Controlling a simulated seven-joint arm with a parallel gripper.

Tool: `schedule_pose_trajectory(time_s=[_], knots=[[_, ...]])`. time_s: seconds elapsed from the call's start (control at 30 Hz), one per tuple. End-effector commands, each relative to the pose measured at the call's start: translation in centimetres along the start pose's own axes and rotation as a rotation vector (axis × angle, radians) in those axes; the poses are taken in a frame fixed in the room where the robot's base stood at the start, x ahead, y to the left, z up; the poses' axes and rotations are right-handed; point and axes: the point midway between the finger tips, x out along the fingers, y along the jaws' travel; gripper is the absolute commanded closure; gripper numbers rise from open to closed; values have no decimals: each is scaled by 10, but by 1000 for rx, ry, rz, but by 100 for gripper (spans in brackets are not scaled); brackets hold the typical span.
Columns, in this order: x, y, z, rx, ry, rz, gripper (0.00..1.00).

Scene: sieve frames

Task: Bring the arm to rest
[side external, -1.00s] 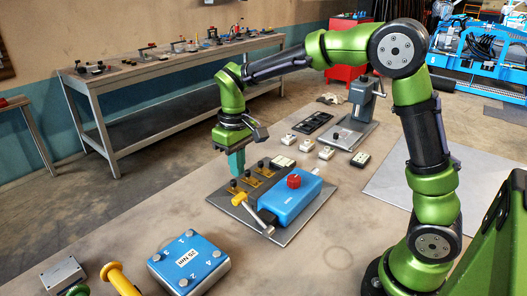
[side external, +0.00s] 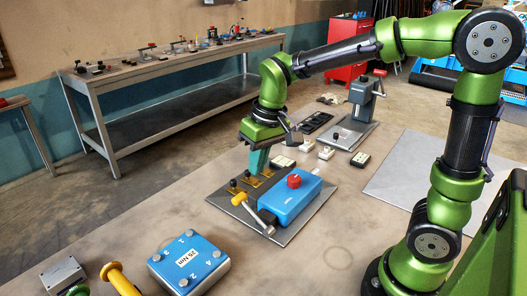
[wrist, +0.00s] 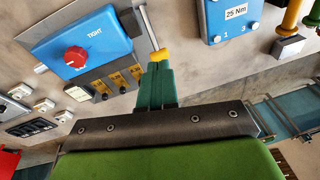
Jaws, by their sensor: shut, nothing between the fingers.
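My gripper (side external: 257,168) has teal fingers that are together and empty, pointing down over the far edge of a grey plate (side external: 286,236). It also shows in the wrist view (wrist: 159,72). On the plate stands a blue box (side external: 290,204) with a red knob (side external: 294,181). A lever with a yellow handle (side external: 239,199) is at the box's near left. I cannot tell how high the fingertips are above the plate.
A blue block (side external: 188,262) labelled 25 Nm sits at the front, near a yellow handle (side external: 118,278) and a grey box (side external: 62,275). Small switch blocks (side external: 326,152) and a grey press (side external: 361,101) stand behind.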

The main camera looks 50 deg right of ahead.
Motion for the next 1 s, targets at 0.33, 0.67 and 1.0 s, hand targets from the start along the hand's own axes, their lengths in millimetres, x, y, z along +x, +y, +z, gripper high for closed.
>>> schedule_pose_trajectory(time_s=[0.33,0.67,1.0], knots=[[-44,18,88,159,288,-149,100],[-64,24,111,180,415,-195,100],[-64,24,110,180,416,-194,100]])
